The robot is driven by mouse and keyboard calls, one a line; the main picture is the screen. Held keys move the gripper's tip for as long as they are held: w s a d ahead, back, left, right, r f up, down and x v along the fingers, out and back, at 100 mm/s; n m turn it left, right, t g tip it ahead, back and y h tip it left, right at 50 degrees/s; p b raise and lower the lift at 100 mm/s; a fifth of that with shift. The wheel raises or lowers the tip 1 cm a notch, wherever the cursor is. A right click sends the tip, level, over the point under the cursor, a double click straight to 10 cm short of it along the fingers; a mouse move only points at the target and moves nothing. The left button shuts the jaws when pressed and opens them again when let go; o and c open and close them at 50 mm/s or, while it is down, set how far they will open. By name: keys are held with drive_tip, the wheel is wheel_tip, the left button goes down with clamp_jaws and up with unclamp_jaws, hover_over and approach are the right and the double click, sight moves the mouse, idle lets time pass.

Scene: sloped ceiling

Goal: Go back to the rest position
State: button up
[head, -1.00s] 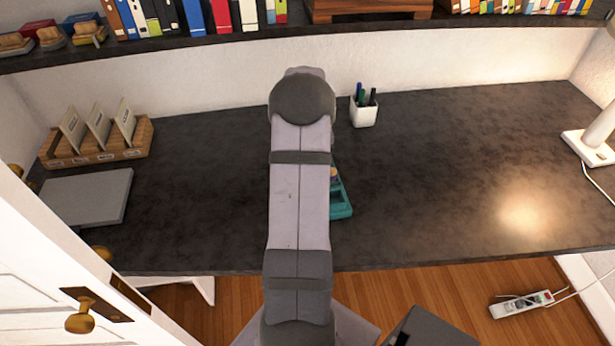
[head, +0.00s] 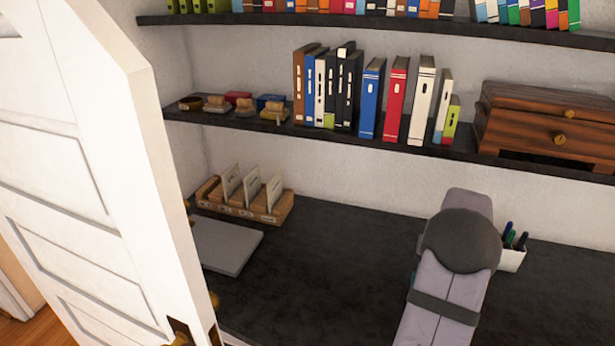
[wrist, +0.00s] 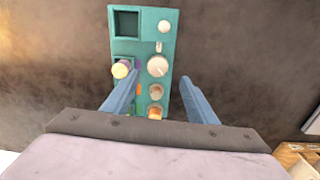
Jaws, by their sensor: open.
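My gripper (wrist: 158,79) is open, its two blue fingers apart in the wrist view. They point over a teal board (wrist: 143,47) on the dark desk. The board has a square recess at its upper left and several small pegs or knobs. One pale-topped peg (wrist: 121,69) stands near the left finger. Nothing is clearly held between the fingers.
The dark desk (head: 320,265) is largely clear left of my arm. A wooden card holder (head: 243,205) and grey laptop-like slab (head: 225,246) sit at its left. A white pen cup (head: 511,258) stands behind my arm. Shelves above hold books; a white door (head: 85,160) stands at left.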

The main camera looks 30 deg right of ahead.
drive_tip(key=w+a+r+n, duration=0.1)
drive_tip(key=w+a+n, duration=0.15)
drive_tip(key=a, duration=0.95)
drive_tip(key=w+a+r+n, duration=0.1)
drive_tip(key=w+a+n, duration=0.15)
drive_tip(key=a, duration=0.95)
drive_tip(key=s+a+f+n, duration=0.1)
drive_tip(key=s+a+n, duration=0.1)
drive_tip(key=s+a, duration=0.3)
drive_tip(key=s+a+f+n, duration=0.1)
drive_tip(key=s+a, duration=0.4)
drive_tip(key=a, duration=0.5)
drive_tip(key=shift+a+n, duration=0.4)
drive_tip(key=shift+n, duration=0.3)
wheel_tip(320, 180, down, 39)
drive_tip(key=b, duration=3.9)
drive_tip(key=shift+r, duration=0.15)
